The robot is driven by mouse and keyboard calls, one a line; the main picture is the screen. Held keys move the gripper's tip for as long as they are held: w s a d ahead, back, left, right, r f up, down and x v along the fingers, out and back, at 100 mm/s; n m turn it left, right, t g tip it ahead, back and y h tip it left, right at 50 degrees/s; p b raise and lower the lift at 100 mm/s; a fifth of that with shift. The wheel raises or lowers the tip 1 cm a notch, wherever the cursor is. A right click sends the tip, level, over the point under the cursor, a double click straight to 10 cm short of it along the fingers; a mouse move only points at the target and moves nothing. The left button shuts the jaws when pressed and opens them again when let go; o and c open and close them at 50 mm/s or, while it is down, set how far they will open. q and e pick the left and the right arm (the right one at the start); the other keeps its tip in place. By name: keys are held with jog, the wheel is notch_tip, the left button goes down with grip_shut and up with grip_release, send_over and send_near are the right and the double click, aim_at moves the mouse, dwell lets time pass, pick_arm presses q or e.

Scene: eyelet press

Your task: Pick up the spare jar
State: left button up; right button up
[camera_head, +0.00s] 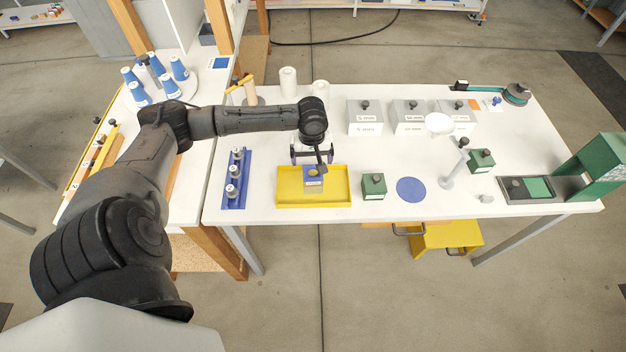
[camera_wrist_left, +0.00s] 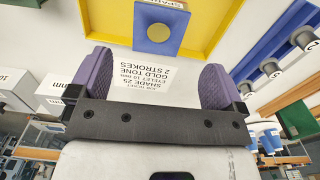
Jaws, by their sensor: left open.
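The spare jar (camera_head: 314,182) is a small blue square piece with a round gold spot on top. It sits in the yellow tray (camera_head: 285,197) at the front of the white table. The jar also shows at the top of the left wrist view (camera_wrist_left: 150,35), beside a partly cut-off label that seems to begin "SPAR". My left gripper (camera_head: 313,157) is open and empty, over the tray's far edge, apart from the jar. Its two purple fingers (camera_wrist_left: 157,62) stand wide apart, with the jar beyond their tips. My right gripper is not in view.
A blue rack (camera_head: 231,200) with several small jars stands left of the tray. A green knobbed box (camera_head: 374,186) and a flat blue disc (camera_head: 411,189) lie to the right. Grey boxes (camera_head: 365,120) stand behind. A printed card (camera_wrist_left: 152,78) shows between the fingers.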

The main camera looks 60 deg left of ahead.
aim_at(313, 172)
pick_arm(q)
jog(key=shift+d+f+b, duration=0.2)
jog(key=shift+f+b, duration=0.3)
jog(key=shift+f, duration=4.25)
jog(key=shift+c, duration=0.4)
jog(key=c, duration=0.9)
jog(key=shift+c, duration=0.2)
jog(key=shift+r, duration=0.15)
